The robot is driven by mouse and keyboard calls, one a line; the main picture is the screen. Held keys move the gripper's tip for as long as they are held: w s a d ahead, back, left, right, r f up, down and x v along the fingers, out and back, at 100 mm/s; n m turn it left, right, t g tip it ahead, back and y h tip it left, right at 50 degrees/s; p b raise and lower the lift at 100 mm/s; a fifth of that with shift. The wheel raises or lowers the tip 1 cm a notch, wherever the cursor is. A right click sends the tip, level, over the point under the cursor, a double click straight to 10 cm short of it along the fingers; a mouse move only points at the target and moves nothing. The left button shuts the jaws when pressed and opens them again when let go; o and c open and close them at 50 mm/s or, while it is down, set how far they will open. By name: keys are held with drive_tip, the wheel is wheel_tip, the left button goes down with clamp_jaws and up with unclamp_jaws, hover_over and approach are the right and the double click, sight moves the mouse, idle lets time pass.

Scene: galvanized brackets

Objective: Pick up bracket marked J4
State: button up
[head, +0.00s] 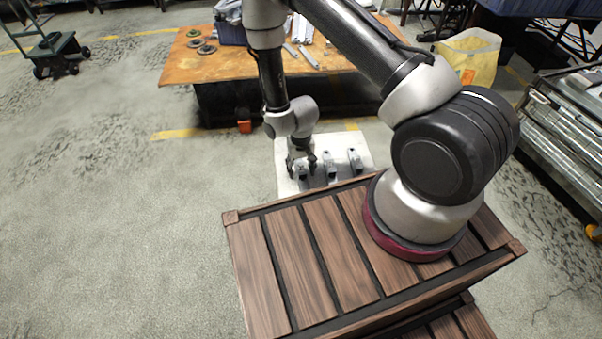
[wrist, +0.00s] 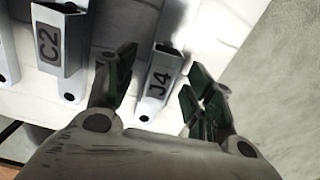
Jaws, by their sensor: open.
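The bracket marked J4 (wrist: 158,86) is a pale grey metal piece with a black label, standing on a white surface (wrist: 120,18). In the wrist view it lies between the two spread fingers of my gripper (wrist: 160,98), with a gap to the right finger; whether the left finger touches it I cannot tell. My gripper is open and empty. In the head view my gripper (head: 302,163) is low over the left end of the white board (head: 288,150), by the leftmost bracket, which it partly hides.
A bracket marked C2 (wrist: 58,45) stands left of J4 in the wrist view, with part of another at the far left edge. Two brackets (head: 330,163) (head: 354,158) stand right of my gripper in the head view. A wooden table (head: 190,68) is behind; open floor lies left.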

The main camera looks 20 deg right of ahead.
drive_tip(key=shift+f, duration=0.65)
clamp_jaws()
